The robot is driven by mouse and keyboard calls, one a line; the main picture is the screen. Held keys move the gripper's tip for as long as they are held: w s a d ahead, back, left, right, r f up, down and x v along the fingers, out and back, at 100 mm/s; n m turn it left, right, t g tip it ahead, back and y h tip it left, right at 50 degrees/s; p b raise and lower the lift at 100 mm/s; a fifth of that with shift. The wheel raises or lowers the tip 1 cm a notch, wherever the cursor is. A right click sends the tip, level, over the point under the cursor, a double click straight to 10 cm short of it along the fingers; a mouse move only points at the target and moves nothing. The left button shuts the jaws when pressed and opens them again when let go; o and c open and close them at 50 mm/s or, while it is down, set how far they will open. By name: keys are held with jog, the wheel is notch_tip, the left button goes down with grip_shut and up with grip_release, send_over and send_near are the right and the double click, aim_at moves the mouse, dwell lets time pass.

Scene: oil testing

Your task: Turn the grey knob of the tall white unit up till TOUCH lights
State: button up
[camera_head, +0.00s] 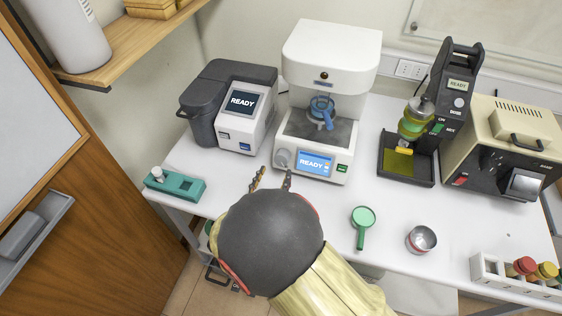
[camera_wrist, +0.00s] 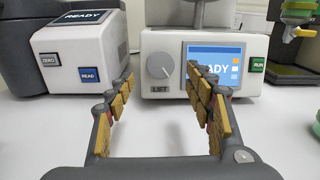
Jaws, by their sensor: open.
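The tall white unit (camera_head: 331,50) stands at the back middle of the table. Its front panel has a blue screen (camera_head: 315,162) that reads READY and a green RUN button (camera_wrist: 257,65). The grey knob (camera_head: 282,158) is at the panel's left; in the wrist view the knob (camera_wrist: 160,65) has a pale pointer line and a LIFT label below it. My gripper (camera_head: 272,178) is open and empty in front of the panel. In the wrist view its fingers (camera_wrist: 160,90) stand on either side of the knob's line of sight, short of it and apart from it.
A grey and white READY device (camera_head: 232,105) stands left of the unit. A dark stand with a green-yellow vessel (camera_head: 415,125) and a beige box (camera_head: 510,140) are at right. A teal block (camera_head: 175,184), green magnifier (camera_head: 362,222), metal cup (camera_head: 421,240) and rack (camera_head: 487,270) lie nearer the front.

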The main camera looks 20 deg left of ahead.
aim_at(280, 162)
jog(key=w, duration=0.5)
jog(key=shift+w+a+b, duration=0.25)
jog(key=shift+w+b, duration=0.05)
jog(key=shift+b, duration=0.05)
jog(key=c, duration=0.3)
jog(key=c, duration=0.7)
jog(key=shift+c, duration=0.8)
